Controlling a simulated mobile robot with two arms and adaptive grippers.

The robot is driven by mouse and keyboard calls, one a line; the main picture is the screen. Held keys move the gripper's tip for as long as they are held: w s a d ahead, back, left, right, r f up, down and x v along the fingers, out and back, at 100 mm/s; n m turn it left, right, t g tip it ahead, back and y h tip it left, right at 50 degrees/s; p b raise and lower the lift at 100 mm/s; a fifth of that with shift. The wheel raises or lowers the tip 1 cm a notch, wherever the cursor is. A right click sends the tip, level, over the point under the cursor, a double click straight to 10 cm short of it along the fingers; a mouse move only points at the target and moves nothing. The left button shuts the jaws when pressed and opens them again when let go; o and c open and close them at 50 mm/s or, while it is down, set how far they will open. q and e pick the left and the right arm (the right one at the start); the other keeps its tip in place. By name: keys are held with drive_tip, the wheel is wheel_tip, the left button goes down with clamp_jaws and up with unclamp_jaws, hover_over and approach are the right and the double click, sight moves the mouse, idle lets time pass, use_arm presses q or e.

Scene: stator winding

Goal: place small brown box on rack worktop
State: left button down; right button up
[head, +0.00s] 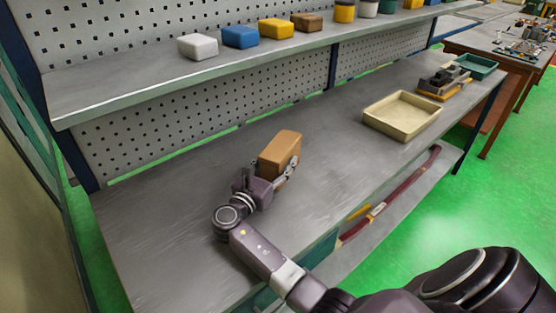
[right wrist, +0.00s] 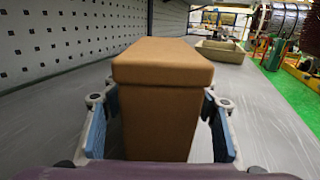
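The small brown box (head: 281,150) stands upright on the rack's grey worktop (head: 170,215), left of its middle. My right gripper (head: 272,182) is at the box's near side. In the right wrist view the brown box (right wrist: 162,105) fills the middle, between the two blue-padded fingers of my right gripper (right wrist: 160,130). A narrow strip of grey shows between the fingers and the box sides, so the fingers look open around it. The box's lower edge is hidden, so whether it fully rests on the worktop is unclear. My left gripper is not in view.
A shelf (head: 130,92) above the worktop holds several small coloured boxes. A beige tray (head: 402,116) lies further right on the worktop, with a grey-and-yellow device (head: 443,82) and a green tray (head: 476,66) beyond. The left worktop is clear. A perforated panel (head: 225,125) stands behind.

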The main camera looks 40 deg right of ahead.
drive_tip(key=shift+o, duration=0.7)
drive_tip(key=shift+r, duration=0.1)
drive_tip(key=shift+a, duration=0.15)
drive_tip(key=b+v, duration=0.1)
drive_tip(key=v, duration=1)
drive_tip(key=shift+s+a, duration=0.2)
drive_tip(key=shift+a, duration=0.15)
drive_tip(key=shift+s, duration=0.1)
